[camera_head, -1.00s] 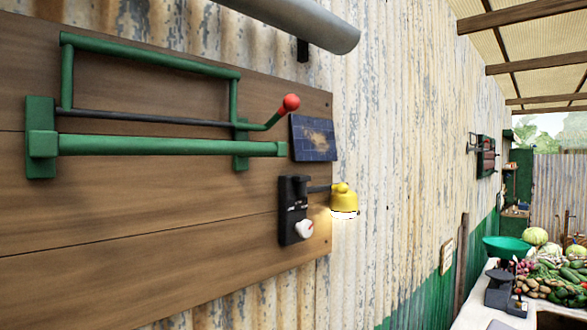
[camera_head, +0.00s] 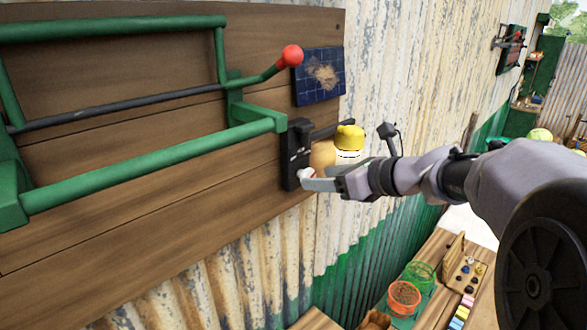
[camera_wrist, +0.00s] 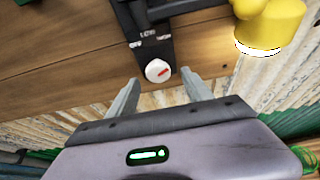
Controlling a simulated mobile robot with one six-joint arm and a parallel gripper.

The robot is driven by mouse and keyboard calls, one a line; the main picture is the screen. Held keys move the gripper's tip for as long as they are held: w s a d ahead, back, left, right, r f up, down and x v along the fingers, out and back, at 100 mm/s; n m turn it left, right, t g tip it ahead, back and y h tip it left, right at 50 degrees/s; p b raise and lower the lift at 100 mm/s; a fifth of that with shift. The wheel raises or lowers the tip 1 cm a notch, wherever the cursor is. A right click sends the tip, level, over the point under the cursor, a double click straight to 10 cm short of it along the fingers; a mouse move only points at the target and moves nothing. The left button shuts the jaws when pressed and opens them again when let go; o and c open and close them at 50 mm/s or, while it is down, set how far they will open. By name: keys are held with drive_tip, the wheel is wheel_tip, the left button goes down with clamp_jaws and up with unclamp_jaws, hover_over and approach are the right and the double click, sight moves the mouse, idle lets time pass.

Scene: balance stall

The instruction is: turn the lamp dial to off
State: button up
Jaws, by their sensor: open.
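The lamp dial is a white round knob with a red mark (camera_wrist: 158,71), on a black plate (camera_wrist: 150,22) with small white lettering above the knob. In the head view the knob (camera_head: 306,174) is partly covered by my gripper (camera_head: 312,181). In the wrist view my gripper (camera_wrist: 160,78) is open, with one finger on each side of the dial and slightly below it. I cannot tell whether either finger touches it. The yellow lamp (camera_head: 349,138) hangs right of the plate, and it also shows lit in the wrist view (camera_wrist: 268,22).
A wooden board (camera_head: 130,218) on the corrugated wall carries the plate. A green bar frame (camera_head: 150,160) with a red-knobbed lever (camera_head: 291,56) sits left, close to the dial. A small solar panel (camera_head: 320,76) is above. Below right stand a bench and an orange bowl (camera_head: 404,297).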

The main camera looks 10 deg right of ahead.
sight(305, 176)
drive_tip(key=x, duration=0.3)
drive_tip(key=shift+w+a+f, duration=0.1)
drive_tip(key=shift+a, duration=0.1)
drive_tip(key=c, duration=1.3)
